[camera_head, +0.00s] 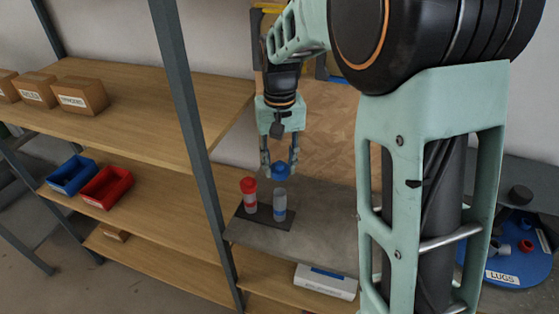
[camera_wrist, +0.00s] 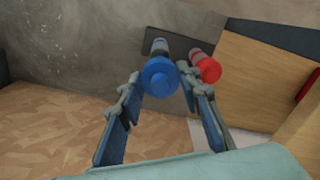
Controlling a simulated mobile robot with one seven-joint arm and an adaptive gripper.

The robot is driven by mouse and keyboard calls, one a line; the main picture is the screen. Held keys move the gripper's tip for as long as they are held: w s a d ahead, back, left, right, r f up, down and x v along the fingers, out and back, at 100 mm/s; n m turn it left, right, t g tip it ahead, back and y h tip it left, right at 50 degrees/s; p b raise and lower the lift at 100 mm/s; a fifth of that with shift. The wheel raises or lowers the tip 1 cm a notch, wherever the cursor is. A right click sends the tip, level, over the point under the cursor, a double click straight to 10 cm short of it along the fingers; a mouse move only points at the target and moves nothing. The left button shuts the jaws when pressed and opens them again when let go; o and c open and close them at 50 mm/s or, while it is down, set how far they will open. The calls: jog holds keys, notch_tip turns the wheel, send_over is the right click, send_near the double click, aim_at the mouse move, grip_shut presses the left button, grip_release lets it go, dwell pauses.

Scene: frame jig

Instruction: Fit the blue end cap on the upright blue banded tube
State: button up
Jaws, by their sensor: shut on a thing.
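My gripper (camera_head: 279,167) is shut on the blue end cap (camera_head: 282,170), with a finger on either side of it. The upright blue banded tube (camera_head: 280,206) stands just below the cap, pale grey with a blue band. In the head view the cap appears a little above the tube's top, apart from it. In the wrist view the blue cap (camera_wrist: 160,76) sits between the fingertips (camera_wrist: 166,82) and hides most of the tube (camera_wrist: 159,46) behind it. I cannot tell from these views how exactly the two line up.
A red banded tube with a red cap (camera_head: 249,186) stands close to the left on the same dark base plate (camera_head: 262,217). A shelf post (camera_head: 196,120) rises to the left. A white box (camera_head: 325,282) lies on the lower shelf. Blue (camera_head: 71,174) and red bins (camera_head: 106,187) stand further left.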

jog(key=shift+f+b, duration=2.65)
jog(key=shift+f, duration=1.2)
jog(key=shift+f+b, duration=0.3)
jog(key=shift+f, duration=0.15)
jog(key=o, duration=0.8)
notch_tip(320, 180, up, 12)
jog(key=shift+d, duration=0.1)
